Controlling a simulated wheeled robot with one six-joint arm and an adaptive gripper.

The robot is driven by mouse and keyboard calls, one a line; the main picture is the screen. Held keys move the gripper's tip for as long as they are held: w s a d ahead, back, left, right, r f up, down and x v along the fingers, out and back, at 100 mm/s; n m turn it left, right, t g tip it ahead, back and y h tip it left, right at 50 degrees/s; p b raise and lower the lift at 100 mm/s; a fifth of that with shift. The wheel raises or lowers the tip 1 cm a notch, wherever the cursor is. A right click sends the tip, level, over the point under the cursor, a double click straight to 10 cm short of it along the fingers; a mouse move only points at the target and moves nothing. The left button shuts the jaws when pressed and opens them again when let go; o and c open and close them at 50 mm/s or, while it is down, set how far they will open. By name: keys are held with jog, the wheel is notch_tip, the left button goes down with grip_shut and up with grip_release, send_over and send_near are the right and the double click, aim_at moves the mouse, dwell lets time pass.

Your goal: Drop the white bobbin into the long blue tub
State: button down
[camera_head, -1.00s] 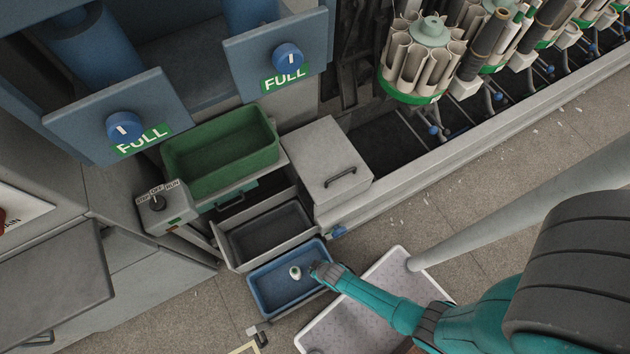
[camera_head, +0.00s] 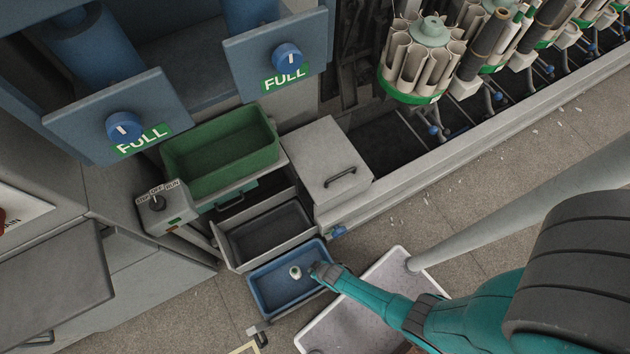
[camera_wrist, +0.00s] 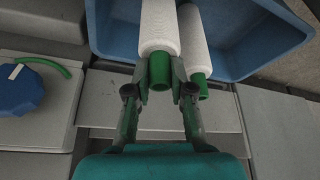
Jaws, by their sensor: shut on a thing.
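The white bobbin (camera_wrist: 160,28) has a green end and sits between the fingers of my gripper (camera_wrist: 160,82), which is shut on it. A second white bobbin (camera_wrist: 195,45) with a green end shows just right of it, partly behind the right finger; what it rests on is hidden. The long blue tub (camera_wrist: 250,50) lies beyond the bobbins. In the head view a small white and green bobbin end (camera_head: 295,272) shows over the inside of the blue tub (camera_head: 262,303), with my gripper (camera_head: 316,271) at its right, over the tub's right side.
A drawer with a grey bin (camera_head: 238,243) is just behind the tub, and a green bin (camera_head: 222,158) farther back. A pale speckled tray (camera_head: 345,325) lies at the front right. A grey box with a handle (camera_head: 325,160) stands behind right. A blue knob (camera_wrist: 18,92) is left.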

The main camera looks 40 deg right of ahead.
jog(key=c, duration=1)
grip_release()
jog(key=shift+r, duration=0.1)
jog(key=shift+r, duration=0.5)
jog(key=s+d+r+t, duration=0.1)
jog(key=s+r+t, duration=0.2)
jog(key=r, duration=1.7)
jog(key=s+d+r+m+t, duration=0.1)
jog(key=s+r+t, duration=0.3)
jog(key=r, duration=1.5)
jog(key=s+d+r+m+t, duration=0.1)
jog(key=s+d+r+t, duration=0.2)
jog(key=r, duration=1.7)
jog(key=shift+s+d+r+h, duration=0.1)
jog(key=shift+s+r+h, duration=0.1)
jog(key=shift+s, duration=0.35)
jog(key=shift+s+d+r+h, duration=0.1)
jog(key=shift+s+r+h, duration=0.1)
jog(key=shift+s, duration=0.3)
